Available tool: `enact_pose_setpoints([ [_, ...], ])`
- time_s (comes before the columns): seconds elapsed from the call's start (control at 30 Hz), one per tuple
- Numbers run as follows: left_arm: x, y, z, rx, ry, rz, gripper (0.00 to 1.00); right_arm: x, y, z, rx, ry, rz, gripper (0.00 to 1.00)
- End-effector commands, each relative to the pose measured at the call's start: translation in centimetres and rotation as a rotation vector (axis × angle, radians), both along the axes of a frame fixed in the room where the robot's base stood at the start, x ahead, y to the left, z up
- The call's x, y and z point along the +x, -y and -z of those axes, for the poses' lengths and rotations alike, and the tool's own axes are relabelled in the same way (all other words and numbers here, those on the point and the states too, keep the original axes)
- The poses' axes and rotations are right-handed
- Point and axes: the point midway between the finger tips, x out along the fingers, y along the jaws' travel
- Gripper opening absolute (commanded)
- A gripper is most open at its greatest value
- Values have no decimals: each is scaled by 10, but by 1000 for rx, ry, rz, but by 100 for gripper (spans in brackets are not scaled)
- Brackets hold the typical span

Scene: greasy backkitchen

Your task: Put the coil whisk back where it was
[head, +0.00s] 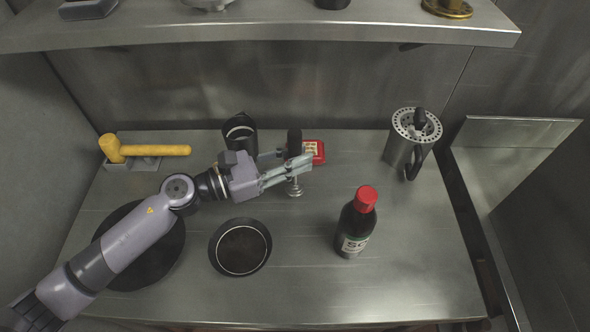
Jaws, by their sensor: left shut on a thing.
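The coil whisk (295,189) has a black handle and a metal coil at its lower end. It is roughly upright, handle up, over the middle of the steel counter. My left gripper (292,164) is shut on the whisk, with the handle rising above the fingers and the coil below them. I cannot tell whether the coil touches the counter. A grey metal holder (401,149) with a perforated top and a black side handle stands at the back right, apart from the gripper. Something dark sticks up at its top. My right gripper is not in view.
A red tin (315,152) and a black canister (240,130) stand close behind the gripper. A red-capped sauce bottle (356,228), a dark bowl (240,247) and a black pan (150,262) are nearer. A yellow mallet (150,150) rests at left. A shelf (260,30) hangs above.

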Motion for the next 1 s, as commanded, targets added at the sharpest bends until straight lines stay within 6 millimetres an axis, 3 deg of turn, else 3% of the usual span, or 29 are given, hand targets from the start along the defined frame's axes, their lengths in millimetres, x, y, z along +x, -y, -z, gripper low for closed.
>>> enact_pose_setpoints([
  [0.03, -1, 0, 12, -2, -7, -1, 0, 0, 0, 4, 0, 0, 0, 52],
  [0.2, 0, 0, 33, -1, -4, -1, 0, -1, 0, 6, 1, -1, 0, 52],
  [0.63, 0, 0, 40, 0, -2, 1, 0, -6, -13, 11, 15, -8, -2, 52],
  [0.67, -1, 0, 40, 0, -2, 1, 20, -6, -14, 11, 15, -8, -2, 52],
  [1.0, 0, 0, 39, 1, -3, 0, 39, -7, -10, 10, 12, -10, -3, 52],
])
